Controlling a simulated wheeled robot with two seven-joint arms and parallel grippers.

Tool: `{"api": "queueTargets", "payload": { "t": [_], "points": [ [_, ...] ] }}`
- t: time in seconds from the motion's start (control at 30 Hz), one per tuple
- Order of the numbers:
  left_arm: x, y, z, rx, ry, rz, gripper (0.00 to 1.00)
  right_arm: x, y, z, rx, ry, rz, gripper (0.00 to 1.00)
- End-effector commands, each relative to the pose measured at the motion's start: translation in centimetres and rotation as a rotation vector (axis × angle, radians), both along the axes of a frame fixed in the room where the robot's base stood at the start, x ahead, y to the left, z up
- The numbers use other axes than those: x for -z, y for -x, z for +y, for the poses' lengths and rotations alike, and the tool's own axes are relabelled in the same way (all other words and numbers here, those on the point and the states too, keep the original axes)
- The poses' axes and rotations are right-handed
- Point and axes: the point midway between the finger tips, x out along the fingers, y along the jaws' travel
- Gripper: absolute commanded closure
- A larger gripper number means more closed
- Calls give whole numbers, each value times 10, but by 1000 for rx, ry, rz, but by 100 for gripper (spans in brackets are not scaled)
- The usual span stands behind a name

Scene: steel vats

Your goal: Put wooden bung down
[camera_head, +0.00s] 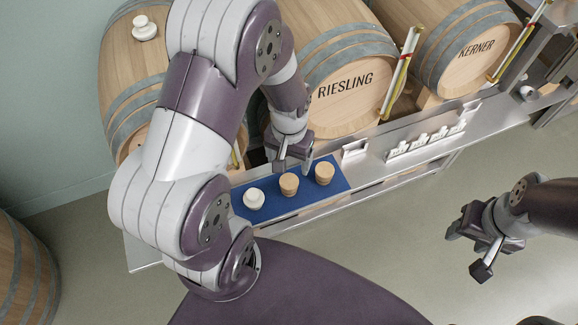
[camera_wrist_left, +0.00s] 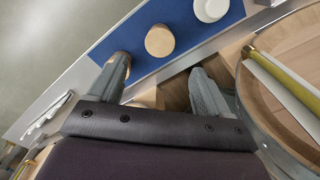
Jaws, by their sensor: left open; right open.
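Two wooden bungs stand on the blue mat (camera_head: 268,209) in the head view, one in the middle (camera_head: 289,184) and one at the right end (camera_head: 325,173). The left wrist view also shows the middle bung (camera_wrist_left: 160,40) and part of the end bung (camera_wrist_left: 123,60), the latter partly hidden behind a finger. My left gripper (camera_head: 293,163) is open and empty, just on the barrel side of the bungs; its fingers also show in the wrist view (camera_wrist_left: 161,75). My right gripper (camera_head: 468,252) is open and empty, away at the right over the floor.
A white bung (camera_head: 254,198) stands at the mat's left end. Barrels marked RIESLING (camera_head: 345,105) and KERNER (camera_head: 475,65) lie behind the steel shelf (camera_head: 385,165). A row of small white fittings (camera_head: 428,138) stands on the shelf's right. Gauge tubes (camera_head: 401,72) stand before the barrels.

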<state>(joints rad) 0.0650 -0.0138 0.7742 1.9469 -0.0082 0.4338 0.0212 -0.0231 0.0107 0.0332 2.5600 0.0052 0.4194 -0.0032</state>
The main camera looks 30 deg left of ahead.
Motion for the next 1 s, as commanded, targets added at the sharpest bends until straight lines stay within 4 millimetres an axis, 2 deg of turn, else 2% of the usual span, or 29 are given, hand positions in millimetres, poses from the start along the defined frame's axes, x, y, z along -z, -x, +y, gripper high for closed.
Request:
{"api": "queueTargets", "payload": {
  "t": [0.07, 0.17, 0.3, 0.4, 1.0],
  "points": [
    [-11, 0, -1, 3, 0, -5, 22, -2, 0, 0, 0, 0, 0, 50],
    [-37, 6, -7, 28, -1, -34, 22, -2, 0, 0, 0, 0, 0, 50],
    [-72, 26, -19, 75, 1, -87, 22, -2, 0, 0, 0, 0, 0, 50],
    [-82, 39, -24, 96, 2, -109, 22, -2, 0, 0, 0, 0, 0, 50],
    [-85, 41, -25, 100, 3, -118, 22, -2, 0, 0, 0, 0, 0, 50]
  ]
}}
